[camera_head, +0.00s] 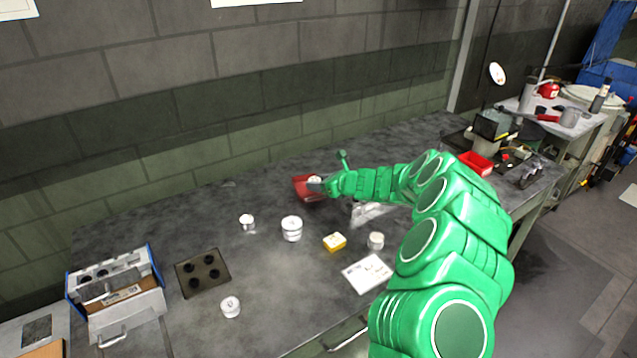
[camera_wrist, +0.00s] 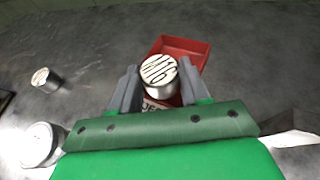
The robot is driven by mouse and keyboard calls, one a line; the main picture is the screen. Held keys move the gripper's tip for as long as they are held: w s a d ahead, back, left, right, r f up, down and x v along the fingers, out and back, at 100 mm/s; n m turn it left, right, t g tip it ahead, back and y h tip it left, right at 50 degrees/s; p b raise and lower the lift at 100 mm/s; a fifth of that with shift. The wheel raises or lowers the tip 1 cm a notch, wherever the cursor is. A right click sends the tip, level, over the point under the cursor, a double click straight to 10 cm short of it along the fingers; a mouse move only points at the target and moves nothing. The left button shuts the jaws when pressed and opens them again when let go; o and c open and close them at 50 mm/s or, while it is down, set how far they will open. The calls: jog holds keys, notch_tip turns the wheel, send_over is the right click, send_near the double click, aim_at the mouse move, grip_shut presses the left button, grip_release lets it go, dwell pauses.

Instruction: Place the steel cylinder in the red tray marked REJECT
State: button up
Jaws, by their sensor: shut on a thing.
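The cylinder's end (camera_head: 314,180) shows small over the tray. The cylinder and fingers hide part of the tray; I cannot tell its height above the floor.

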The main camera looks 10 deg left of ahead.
jog(key=shift+f, duration=0.55)
jog(key=o, duration=1.3)
jog(key=shift+r, duration=0.1)
jog(key=shift+r, duration=0.25)
jog(key=shift+v, duration=6.1)
jog(key=shift+a+r, duration=0.15)
jog(key=shift+r, duration=0.05)
